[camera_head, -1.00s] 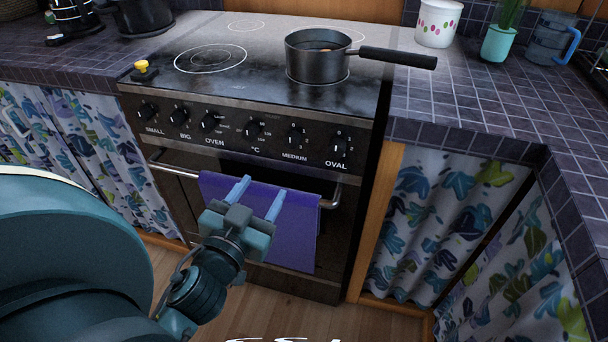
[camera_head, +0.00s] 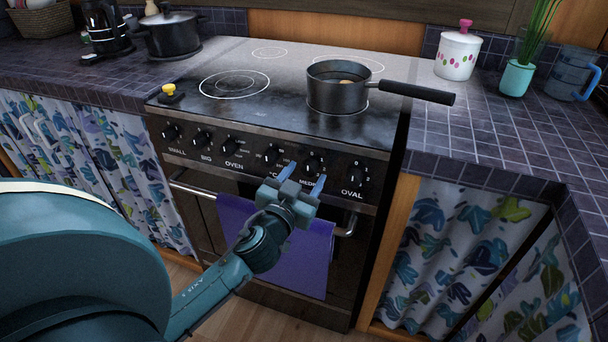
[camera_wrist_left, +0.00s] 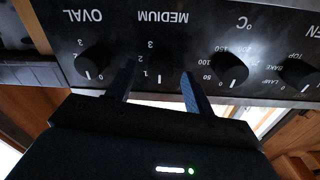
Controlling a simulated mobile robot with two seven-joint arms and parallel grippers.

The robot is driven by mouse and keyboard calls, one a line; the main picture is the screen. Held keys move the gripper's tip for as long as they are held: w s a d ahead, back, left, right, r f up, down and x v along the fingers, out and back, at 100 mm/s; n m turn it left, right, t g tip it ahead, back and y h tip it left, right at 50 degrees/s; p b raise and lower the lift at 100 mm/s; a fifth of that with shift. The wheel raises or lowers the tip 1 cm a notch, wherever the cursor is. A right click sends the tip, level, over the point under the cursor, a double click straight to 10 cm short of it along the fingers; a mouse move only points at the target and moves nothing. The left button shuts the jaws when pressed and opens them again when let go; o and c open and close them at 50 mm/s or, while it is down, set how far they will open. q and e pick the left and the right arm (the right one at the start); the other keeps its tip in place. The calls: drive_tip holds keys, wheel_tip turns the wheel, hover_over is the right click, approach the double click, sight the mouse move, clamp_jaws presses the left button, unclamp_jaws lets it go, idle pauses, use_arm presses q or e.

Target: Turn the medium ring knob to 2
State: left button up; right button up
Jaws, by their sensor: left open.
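The stove's control panel holds a row of black knobs. The medium ring knob (camera_head: 312,160) is above the MEDIUM label, second from the right in the head view. In the left wrist view, which is upside down, the medium knob (camera_wrist_left: 166,60) lies between and beyond my fingertips, with 1, 2 and 3 printed beside it. Its white mark points to the picture's bottom, past the 1. My left gripper (camera_head: 303,176) is open in front of the panel, just below the knob, one finger to each side. In the wrist view the gripper (camera_wrist_left: 158,80) shows no clear contact.
The oval knob (camera_head: 356,172) and the temperature knob (camera_head: 271,154) flank the medium knob closely. A pot (camera_head: 336,92) with a long handle stands on the stove top. A purple towel (camera_head: 305,262) hangs on the oven rail below my gripper.

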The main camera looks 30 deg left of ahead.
use_arm(q)
drive_tip(key=shift+w, duration=0.25)
drive_tip(key=c, duration=1)
